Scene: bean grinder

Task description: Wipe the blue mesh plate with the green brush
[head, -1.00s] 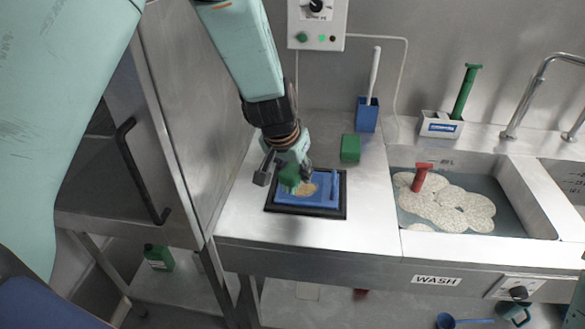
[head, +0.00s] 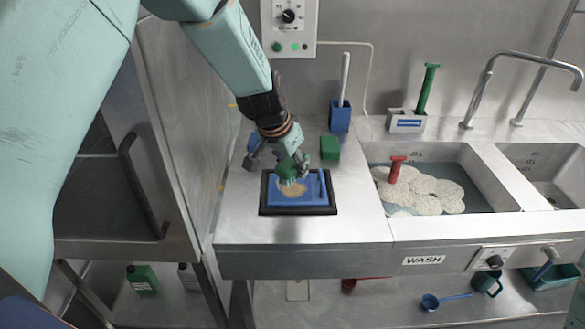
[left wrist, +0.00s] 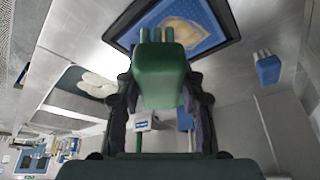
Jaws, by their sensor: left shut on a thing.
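The blue mesh plate (head: 313,188) lies flat in a black frame on the steel counter, with a tan patch of residue (head: 293,189) near its middle. My left gripper (head: 291,165) is shut on the green brush (head: 287,170), over the plate's back edge. I cannot tell whether the bristles touch the mesh. My right gripper is not in view.
A green block (head: 330,147) and a blue holder with a white handle (head: 340,115) stand behind the plate. A blue brush (left wrist: 268,70) lies beside the plate in the wrist view. The foamy sink (head: 435,190) is right; a steel cabinet door (head: 180,110) is left.

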